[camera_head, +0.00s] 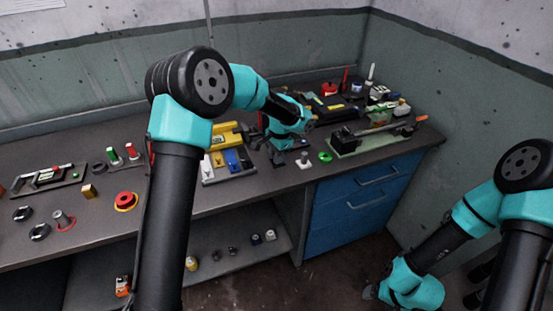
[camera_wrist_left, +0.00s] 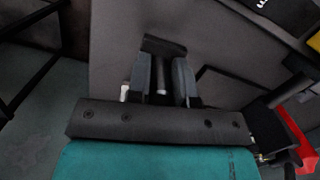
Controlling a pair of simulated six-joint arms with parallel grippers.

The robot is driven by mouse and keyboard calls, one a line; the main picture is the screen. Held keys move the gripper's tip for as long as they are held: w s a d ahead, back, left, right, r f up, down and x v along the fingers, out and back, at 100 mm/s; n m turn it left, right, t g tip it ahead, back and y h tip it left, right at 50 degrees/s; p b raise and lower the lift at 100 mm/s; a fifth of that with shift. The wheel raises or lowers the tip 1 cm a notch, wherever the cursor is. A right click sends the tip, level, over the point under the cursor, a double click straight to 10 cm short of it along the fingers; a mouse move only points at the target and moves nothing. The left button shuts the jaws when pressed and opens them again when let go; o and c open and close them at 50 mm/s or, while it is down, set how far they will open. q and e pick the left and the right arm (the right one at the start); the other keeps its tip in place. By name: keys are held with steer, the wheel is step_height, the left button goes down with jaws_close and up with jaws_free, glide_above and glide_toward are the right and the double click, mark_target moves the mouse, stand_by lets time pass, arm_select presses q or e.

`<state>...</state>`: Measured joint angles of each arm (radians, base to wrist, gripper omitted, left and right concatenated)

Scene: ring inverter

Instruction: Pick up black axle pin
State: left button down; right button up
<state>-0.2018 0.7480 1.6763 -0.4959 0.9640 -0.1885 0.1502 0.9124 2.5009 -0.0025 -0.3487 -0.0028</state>
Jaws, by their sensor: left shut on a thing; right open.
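My left gripper (camera_head: 277,156) is over the workbench, beside the tray with yellow and blue pieces. In the left wrist view its two fingers (camera_wrist_left: 162,82) are closed on a small pin-like piece with a dark, wide end (camera_wrist_left: 164,47) and a thin grey shaft between the fingers. I take this piece to be the black axle pin; in the head view I cannot make it out at the gripper. My right gripper (camera_head: 371,292) hangs low at the bottom right, away from the bench, and its fingers are small and dark there.
A white knob-like piece (camera_head: 304,161) and a green ring (camera_head: 325,157) lie just right of the left gripper. A green base with a dark device (camera_head: 375,138) stands further right. A red button on a yellow ring (camera_head: 126,200) and dark rings lie at the left.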

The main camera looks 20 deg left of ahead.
arm_select(q)
steer(key=s+d+r, duration=0.1)
steer(key=s+d, duration=0.3)
steer(key=s, duration=1)
steer(key=shift+s+r, duration=0.2)
steer(key=shift+s, duration=0.15)
